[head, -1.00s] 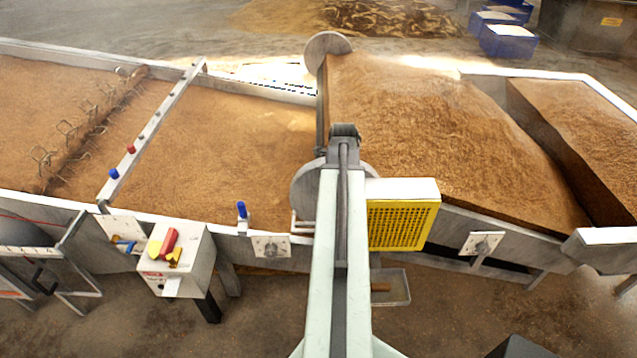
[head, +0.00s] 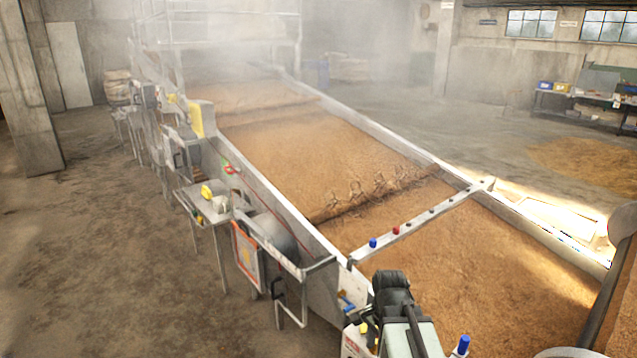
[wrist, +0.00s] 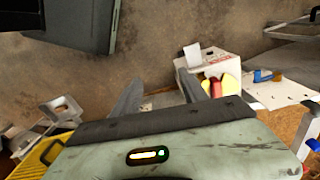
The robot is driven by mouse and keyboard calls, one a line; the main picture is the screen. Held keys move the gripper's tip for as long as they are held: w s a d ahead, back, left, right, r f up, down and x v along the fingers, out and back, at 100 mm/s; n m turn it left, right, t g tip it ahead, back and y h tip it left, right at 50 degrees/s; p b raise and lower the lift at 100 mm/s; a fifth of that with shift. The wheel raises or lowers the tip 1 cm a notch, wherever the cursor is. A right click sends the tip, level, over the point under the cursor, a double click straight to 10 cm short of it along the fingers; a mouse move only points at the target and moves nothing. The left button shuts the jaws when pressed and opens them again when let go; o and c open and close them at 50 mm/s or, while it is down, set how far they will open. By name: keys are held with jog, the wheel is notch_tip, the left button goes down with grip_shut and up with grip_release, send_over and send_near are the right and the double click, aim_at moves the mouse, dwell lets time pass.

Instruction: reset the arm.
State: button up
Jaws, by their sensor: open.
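My gripper (wrist: 157,92) shows in the wrist view, with its two dark fingers apart and nothing between them. Concrete floor shows beyond the fingers. A white control box (wrist: 222,68) with red and yellow parts on it is just past the right finger. In the head view, part of my arm stands at the bottom, right of centre, in front of the long grain bed (head: 480,260). The fingers cannot be made out in the head view.
A metal crossbar (head: 420,220) with blue and red knobs spans the bed. Small stands and boxes, one with a yellow cover (head: 203,118), line its left side. A yellow perforated part (wrist: 45,150) is at the wrist view's lower left. Open floor (head: 110,250) lies left.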

jog(key=n, duration=0.4)
jog(key=s+a+n, duration=0.1)
jog(key=n, duration=0.3)
jog(key=a+n, duration=0.1)
jog(key=n, duration=0.3)
jog(key=shift+s+a, duration=0.15)
jog(key=shift+s, duration=0.15)
